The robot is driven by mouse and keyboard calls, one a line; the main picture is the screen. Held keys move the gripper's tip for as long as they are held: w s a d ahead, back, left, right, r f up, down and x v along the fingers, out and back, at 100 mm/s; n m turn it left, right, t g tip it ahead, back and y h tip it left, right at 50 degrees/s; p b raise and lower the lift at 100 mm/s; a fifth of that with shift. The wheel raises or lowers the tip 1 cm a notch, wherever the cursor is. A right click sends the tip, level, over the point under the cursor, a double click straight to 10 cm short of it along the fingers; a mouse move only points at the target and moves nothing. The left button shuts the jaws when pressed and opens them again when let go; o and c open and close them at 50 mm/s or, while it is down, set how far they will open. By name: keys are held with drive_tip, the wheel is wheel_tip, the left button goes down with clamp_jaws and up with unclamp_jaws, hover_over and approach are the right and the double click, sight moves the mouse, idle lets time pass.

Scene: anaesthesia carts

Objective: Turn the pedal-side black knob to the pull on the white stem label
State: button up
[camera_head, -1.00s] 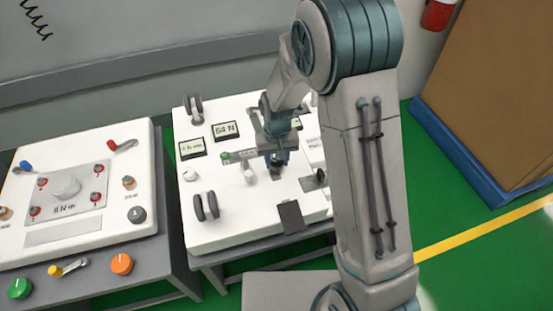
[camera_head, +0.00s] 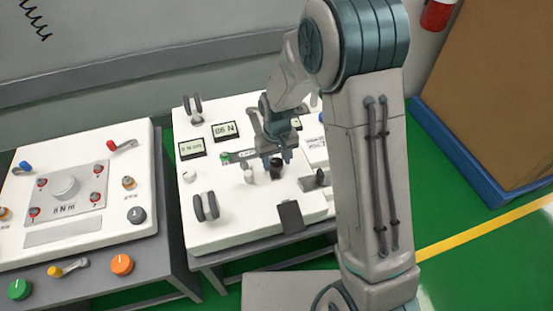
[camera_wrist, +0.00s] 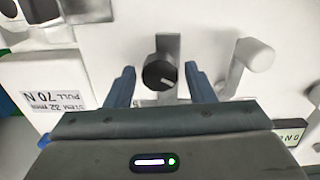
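The black knob (camera_wrist: 160,73) has a white pointer line and stands on a grey plate. It also shows in the head view (camera_head: 277,172), just below my gripper (camera_head: 274,152). In the wrist view my gripper (camera_wrist: 159,70) is open, with one blue-grey finger on each side of the knob and visible gaps. The white label (camera_wrist: 56,102) reads, upside down, "STEM 32 mm PULL 70 N". A display (camera_head: 225,131) on the white panel appears to read 86 N. A dark pedal-like plate (camera_head: 290,215) sits at the panel's front edge.
A white knob (camera_head: 249,174) stands left of the black knob, and a white lever (camera_wrist: 250,62) shows in the wrist view. A second display (camera_head: 191,149) and dark paired discs (camera_head: 206,206) are at the panel's left. Another cart (camera_head: 75,233) stands at left.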

drive_tip(key=shift+o, duration=0.3)
drive_tip(key=shift+r, duration=0.1)
wheel_tip(320, 180, up, 14)
drive_tip(key=p, duration=0.2)
drive_tip(key=shift+f, duration=0.2)
wheel_tip(320, 180, up, 13)
drive_tip(key=m+t+p, duration=0.1)
drive_tip(key=m+p, duration=0.1)
drive_tip(key=p, duration=0.5)
hover_over(277, 163)
drive_tip(key=s+d, duration=0.6)
drive_tip(key=d, duration=0.1)
drive_tip(key=s+d+r+m+t+p, duration=0.1)
drive_tip(key=s+d+r+p, duration=0.2)
drive_tip(key=s, duration=0.3)
drive_tip(key=s+d+r+m+p, duration=0.1)
drive_tip(key=s+d+r+p, duration=0.2)
drive_tip(key=s+r, duration=0.3)
drive_tip(key=shift+s+d+r+t+p, duration=0.2)
drive_tip(key=shift+d+t+p, duration=0.15)
drive_tip(key=shift+t+p, duration=0.05)
